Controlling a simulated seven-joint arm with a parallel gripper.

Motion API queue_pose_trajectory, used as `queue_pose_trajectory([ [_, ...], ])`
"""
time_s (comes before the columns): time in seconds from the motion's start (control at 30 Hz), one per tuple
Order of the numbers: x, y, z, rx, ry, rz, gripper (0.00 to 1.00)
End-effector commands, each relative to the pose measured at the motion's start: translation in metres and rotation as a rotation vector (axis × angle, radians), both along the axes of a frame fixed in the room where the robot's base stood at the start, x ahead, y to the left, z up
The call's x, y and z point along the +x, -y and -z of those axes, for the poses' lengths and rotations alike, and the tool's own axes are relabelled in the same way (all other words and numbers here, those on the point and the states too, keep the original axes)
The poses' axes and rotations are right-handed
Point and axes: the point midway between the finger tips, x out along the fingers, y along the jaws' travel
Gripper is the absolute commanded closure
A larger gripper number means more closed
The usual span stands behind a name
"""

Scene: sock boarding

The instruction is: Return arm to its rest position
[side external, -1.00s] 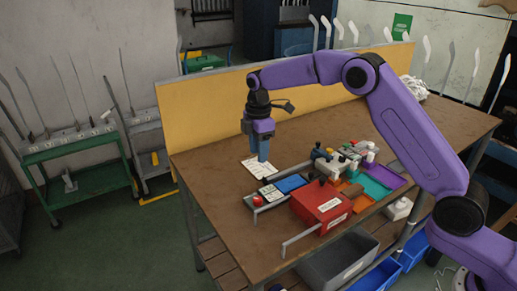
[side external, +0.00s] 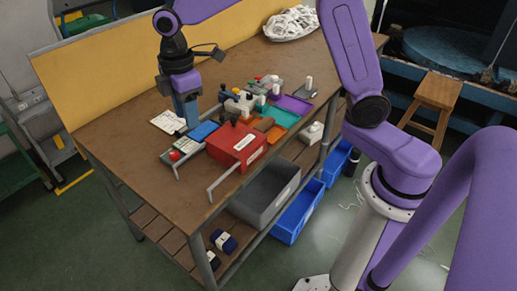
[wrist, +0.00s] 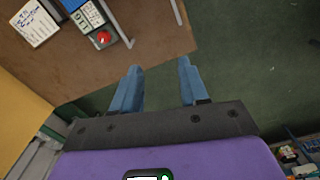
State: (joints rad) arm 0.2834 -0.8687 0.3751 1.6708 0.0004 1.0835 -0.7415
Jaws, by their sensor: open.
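My gripper (side external: 186,118) hangs from my purple arm with its blue fingers pointing down. In the side view it appears just right of the white paper sheet (side external: 168,122) and behind the red box (side external: 236,143). In the wrist view its two blue fingers (wrist: 157,72) stand apart with nothing between them. Floor shows between and beyond them, outside the table edge. The paper (wrist: 35,23) and a red button (wrist: 103,39) on a keypad unit lie at the upper left there. I cannot tell the exact height of the fingers.
The brown workbench (side external: 115,143) has a yellow back panel (side external: 95,75). Coloured trays, including a teal one (side external: 284,118), and small fixtures crowd its middle. White cloth (side external: 291,24) lies at the far end. A grey bin (side external: 265,192) and blue bins stand below.

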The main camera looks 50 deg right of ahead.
Motion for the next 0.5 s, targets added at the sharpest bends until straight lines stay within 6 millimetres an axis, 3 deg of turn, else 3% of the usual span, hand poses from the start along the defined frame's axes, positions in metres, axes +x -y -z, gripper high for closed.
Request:
queue_pose_trajectory([
  [0.03,-0.019,0.003,-0.004,0.003,0.003,0.009,0.56],
  [0.27,-0.097,0.019,-0.011,0.009,0.005,0.07,0.56],
  [0.5,-0.179,0.053,-0.009,0.015,0.003,0.134,0.56],
])
